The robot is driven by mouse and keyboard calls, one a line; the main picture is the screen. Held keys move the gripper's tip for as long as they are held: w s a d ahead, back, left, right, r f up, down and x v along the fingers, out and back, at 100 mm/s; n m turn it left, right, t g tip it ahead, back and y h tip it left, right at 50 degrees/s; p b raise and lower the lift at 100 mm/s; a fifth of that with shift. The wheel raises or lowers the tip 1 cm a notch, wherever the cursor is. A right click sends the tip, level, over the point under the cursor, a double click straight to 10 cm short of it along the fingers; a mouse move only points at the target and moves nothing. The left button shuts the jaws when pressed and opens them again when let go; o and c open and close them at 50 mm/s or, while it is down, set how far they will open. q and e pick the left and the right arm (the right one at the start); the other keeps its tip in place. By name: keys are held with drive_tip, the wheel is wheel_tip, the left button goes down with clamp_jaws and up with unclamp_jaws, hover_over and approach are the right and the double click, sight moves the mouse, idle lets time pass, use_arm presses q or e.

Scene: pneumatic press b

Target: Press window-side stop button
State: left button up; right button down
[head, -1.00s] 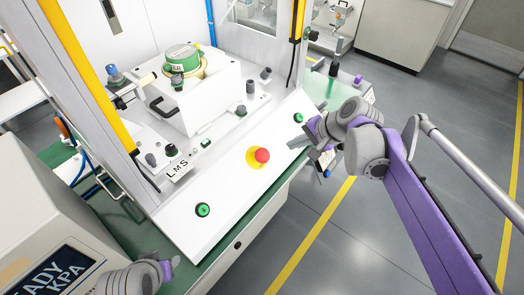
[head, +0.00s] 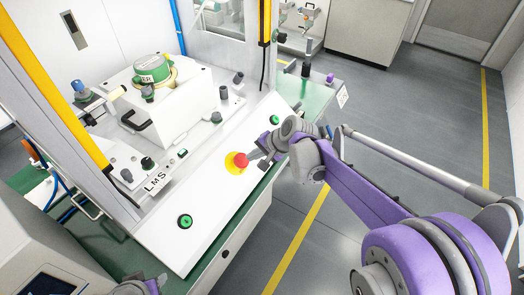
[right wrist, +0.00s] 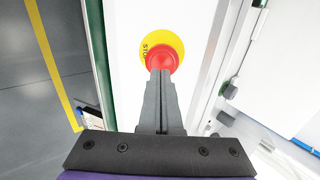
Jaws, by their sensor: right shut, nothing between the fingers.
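The stop button, a red mushroom head (head: 241,160) on a yellow disc, sits on the white sloped front panel (head: 215,190) between two green buttons. In the right wrist view, the red head (right wrist: 161,56) is straight ahead of the fingertips, with part of the word STOP on its yellow disc. My right gripper (head: 251,155) is shut and empty, its tips right at the right side of the red head. In the right wrist view the tips overlap the head's lower edge; I cannot tell whether they touch. My left gripper (head: 150,286) is partly cut off at the bottom edge.
One green button (head: 185,221) is nearer me, another (head: 275,120) farther along the panel. Behind the panel stand a white fixture block (head: 180,110) and several dark knobs. A yellow-edged frame post (head: 85,120) rises at the left. Open floor lies to the right.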

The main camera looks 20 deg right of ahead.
sight(244, 160)
drive_tip(key=shift+x, duration=1.45)
